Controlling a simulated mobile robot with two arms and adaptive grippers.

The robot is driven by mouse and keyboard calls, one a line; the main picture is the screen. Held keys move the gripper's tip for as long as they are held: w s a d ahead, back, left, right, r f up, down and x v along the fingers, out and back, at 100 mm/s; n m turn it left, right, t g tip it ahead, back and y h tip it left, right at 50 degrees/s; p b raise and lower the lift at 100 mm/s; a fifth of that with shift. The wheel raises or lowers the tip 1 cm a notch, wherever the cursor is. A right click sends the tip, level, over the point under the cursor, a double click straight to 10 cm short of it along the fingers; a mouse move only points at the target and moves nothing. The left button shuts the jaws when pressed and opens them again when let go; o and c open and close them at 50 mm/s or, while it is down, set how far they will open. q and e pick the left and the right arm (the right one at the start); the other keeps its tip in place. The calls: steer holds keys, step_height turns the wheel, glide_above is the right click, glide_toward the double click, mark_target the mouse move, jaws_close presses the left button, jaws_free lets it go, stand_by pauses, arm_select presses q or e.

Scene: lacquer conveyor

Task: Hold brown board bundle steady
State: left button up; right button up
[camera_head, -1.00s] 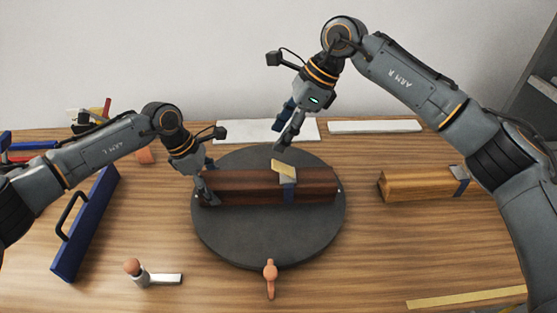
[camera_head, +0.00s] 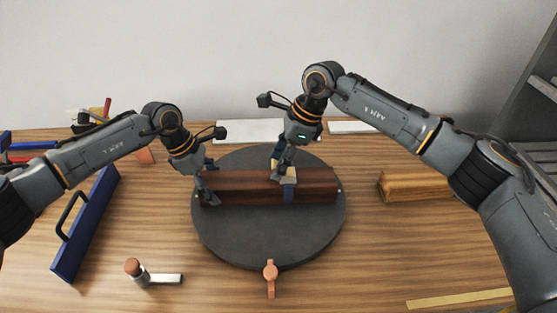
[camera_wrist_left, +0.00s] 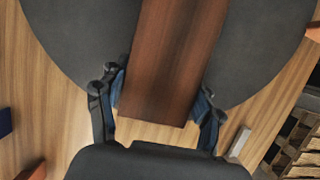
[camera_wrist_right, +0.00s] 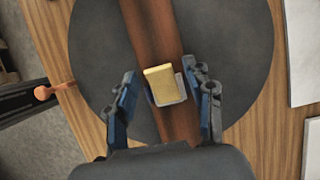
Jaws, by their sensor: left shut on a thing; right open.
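The brown board bundle (camera_head: 316,185) lies flat across the round dark turntable (camera_head: 270,240). It also shows in the left wrist view (camera_wrist_left: 172,60) and the right wrist view (camera_wrist_right: 152,35). My left gripper (camera_head: 207,186) is shut on the bundle's left end, a finger on each long side (camera_wrist_left: 158,105). A grey holder with a yellow block (camera_wrist_right: 162,82) sits on top of the bundle, on a blue band around it (camera_head: 288,195). My right gripper (camera_wrist_right: 166,108) is open, its fingers on either side of this block and apart from it.
A lighter wooden bundle (camera_head: 415,184) lies at right. A blue frame with a handle (camera_head: 88,225) stands at left. A copper-coloured lever (camera_head: 270,275) sticks out at the turntable's front. A capped tool (camera_head: 140,272) lies front left. White slabs (camera_head: 250,130) lie behind.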

mark_target(274, 163)
steer(key=shift+f, duration=0.1)
jaws_close()
steer(key=shift+a+f+h, duration=0.2)
steer(key=shift+a+h, duration=0.25)
steer(key=shift+h, duration=0.15)
steer(key=h, duration=0.1)
steer(key=f+h, duration=0.1)
steer(key=h, duration=0.1)
steer(key=shift+a+f, duration=0.15)
steer(key=shift+a, duration=0.1)
jaws_free()
step_height(274, 163, up, 12)
